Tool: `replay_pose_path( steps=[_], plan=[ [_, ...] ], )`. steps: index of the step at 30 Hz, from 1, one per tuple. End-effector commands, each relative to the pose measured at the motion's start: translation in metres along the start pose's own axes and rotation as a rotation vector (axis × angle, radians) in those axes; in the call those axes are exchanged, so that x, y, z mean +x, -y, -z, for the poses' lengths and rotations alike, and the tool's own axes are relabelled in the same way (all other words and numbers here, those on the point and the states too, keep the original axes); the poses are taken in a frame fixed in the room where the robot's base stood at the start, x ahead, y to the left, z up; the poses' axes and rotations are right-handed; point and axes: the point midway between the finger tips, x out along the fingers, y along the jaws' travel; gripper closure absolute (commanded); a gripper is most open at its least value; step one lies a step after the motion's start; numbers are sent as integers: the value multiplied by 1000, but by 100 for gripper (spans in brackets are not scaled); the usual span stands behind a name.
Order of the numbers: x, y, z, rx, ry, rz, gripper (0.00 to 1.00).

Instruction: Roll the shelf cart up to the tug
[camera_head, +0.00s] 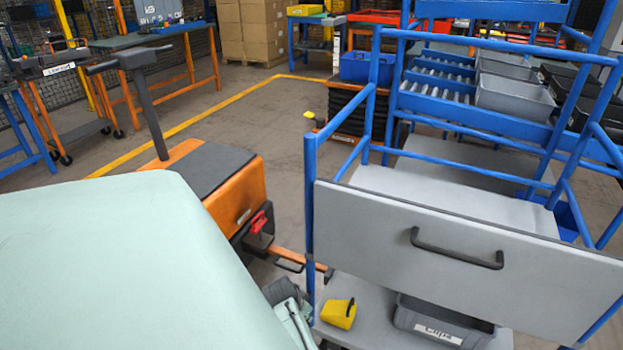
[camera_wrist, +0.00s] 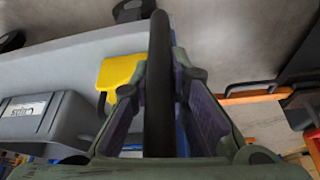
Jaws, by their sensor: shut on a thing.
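The shelf cart (camera_head: 311,200) has blue posts, grey shelves and a grey front panel with a black handle (camera_head: 450,254). The orange tug (camera_head: 240,190), with a dark top and a tiller, stands to its left. An orange bar (camera_head: 300,258) runs from the tug toward the cart's near left post; I cannot tell whether they are joined. My gripper (camera_head: 290,305) is low beside that post, partly hidden by my pale body. In the wrist view my gripper (camera_wrist: 160,95) is shut on a black bar (camera_wrist: 160,50), with one finger on each side. Where the bar attaches is hidden.
A blue roller rack (camera_head: 470,115) stands close behind the cart. Workbenches (camera_head: 150,42) line the back left. Open floor with a yellow line (camera_head: 215,112) lies behind the tug.

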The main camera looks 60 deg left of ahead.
Motion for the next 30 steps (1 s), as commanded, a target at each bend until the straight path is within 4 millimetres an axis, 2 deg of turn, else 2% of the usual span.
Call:
replay_pose_path(
  steps=[10, 11, 20, 30],
  plan=[
    [1, -2, -1, -2, 3, -9, 100],
    [1, -2, -1, -2, 3, -9, 84],
    [1, -2, 0, 0, 2, -6, 64],
    [-2, -1, 0, 1, 1, -4, 64]
  ],
)
